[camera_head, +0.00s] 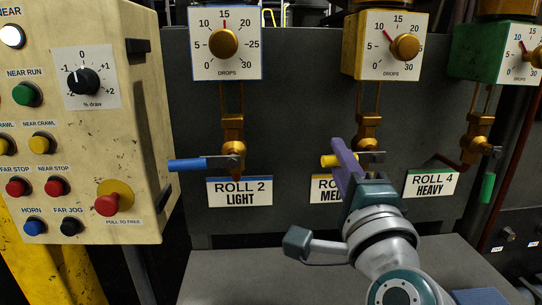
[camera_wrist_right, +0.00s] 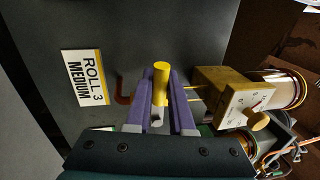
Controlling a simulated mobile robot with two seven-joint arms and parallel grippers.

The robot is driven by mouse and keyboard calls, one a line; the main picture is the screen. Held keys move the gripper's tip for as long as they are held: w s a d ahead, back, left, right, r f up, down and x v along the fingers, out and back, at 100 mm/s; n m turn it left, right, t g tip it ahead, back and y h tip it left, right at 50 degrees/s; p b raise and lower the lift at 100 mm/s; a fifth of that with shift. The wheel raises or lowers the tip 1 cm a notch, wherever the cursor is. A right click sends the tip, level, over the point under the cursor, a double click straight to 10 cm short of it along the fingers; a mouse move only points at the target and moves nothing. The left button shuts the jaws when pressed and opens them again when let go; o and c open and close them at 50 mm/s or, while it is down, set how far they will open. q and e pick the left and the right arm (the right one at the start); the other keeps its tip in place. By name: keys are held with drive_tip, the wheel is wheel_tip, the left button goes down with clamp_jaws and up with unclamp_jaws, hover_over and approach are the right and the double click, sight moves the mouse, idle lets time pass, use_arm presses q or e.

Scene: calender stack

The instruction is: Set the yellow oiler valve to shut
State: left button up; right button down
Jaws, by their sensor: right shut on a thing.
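The yellow oiler valve handle (camera_head: 328,160) points left, lying level across its upright brass valve body (camera_head: 367,128) below the yellow oiler box (camera_head: 382,45). My right gripper (camera_head: 343,158) has its purple fingers on the handle. In the right wrist view the yellow handle (camera_wrist_right: 162,84) sits between the two fingers of the gripper (camera_wrist_right: 162,92), which is shut on it. The fingers and wrist hide part of the handle and part of the "ROLL 3 MEDIUM" label (camera_wrist_right: 85,78). My left gripper is not in view.
A blue valve handle (camera_head: 188,164) lies level to the left, above the "ROLL 2 LIGHT" label (camera_head: 240,191). A green valve handle (camera_head: 487,188) hangs down to the right, beside the "ROLL 4 HEAVY" label (camera_head: 430,183). A button panel (camera_head: 90,180) juts out at the left.

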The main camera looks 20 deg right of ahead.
drive_tip(key=c, duration=0.8)
unclamp_jaws()
drive_tip(key=v, duration=1)
drive_tip(key=shift+r+p, duration=0.1)
drive_tip(key=shift+p, duration=0.25)
drive_tip(key=s+a+r+n+g+y+p, duration=0.4)
drive_tip(key=a+r+n+g+y+p, duration=0.45)
drive_tip(key=n+p, duration=0.75)
drive_tip(key=s+d+r+n+g+h+p, duration=0.2)
drive_tip(key=s+d+r+n+g+p, duration=0.1)
drive_tip(key=s+r+n+g+p, duration=0.25)
drive_tip(key=s+d+r+n+g+h+p, duration=0.1)
drive_tip(key=s+d+r+n+g+p, duration=0.1)
drive_tip(key=s+d+r+p, duration=0.5)
drive_tip(key=shift+h, duration=0.25)
drive_tip(key=a+r+p, duration=0.1)
drive_tip(key=r+p, duration=1)
drive_tip(key=p, duration=0.1)
drive_tip(key=s+a+r+p, duration=0.1)
drive_tip(key=r+p, duration=1)
drive_tip(key=p, duration=0.1)
drive_tip(key=s+a+r+p, duration=0.1)
drive_tip(key=r+p, duration=1)
drive_tip(key=p, duration=0.1)
drive_tip(key=shift+s+r, duration=0.25)
drive_tip(key=shift+r, duration=0.1)
